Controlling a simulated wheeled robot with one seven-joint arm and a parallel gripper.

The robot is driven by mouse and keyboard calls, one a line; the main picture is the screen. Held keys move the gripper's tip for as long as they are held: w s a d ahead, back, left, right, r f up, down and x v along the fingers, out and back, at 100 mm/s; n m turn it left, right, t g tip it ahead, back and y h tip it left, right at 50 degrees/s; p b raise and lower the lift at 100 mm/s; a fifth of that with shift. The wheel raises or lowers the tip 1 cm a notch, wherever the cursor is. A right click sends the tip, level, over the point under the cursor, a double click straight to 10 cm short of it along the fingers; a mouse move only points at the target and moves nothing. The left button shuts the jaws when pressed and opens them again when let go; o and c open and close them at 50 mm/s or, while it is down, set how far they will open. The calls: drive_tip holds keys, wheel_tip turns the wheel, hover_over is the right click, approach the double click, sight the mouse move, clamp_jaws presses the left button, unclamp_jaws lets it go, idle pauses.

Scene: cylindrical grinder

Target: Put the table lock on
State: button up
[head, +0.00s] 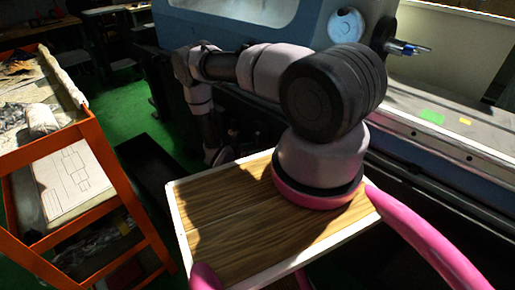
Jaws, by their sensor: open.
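The grinder's long light table (428,118) runs along the right side, with a green patch and a yellow patch on it. I cannot pick out a table lock in this view. My arm rises from its base, reaches left and bends down in front of the machine. Its far end drops into shadow behind the wooden board, and my gripper's fingers cannot be made out there. A dark round part with a shiny, blue-banded rod (404,48) sticks out over the table.
The blue-grey machine housing (240,32) with a round white disc (347,25) stands behind my arm. An orange-framed cart (125,180) with papers and cloth stands at the left. Green floor (120,110) shows between cart and machine, with a dark low box (150,170) nearer.

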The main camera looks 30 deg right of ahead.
drive_tip(key=shift+x, duration=1.15)
clamp_jaws()
idle(0.6)
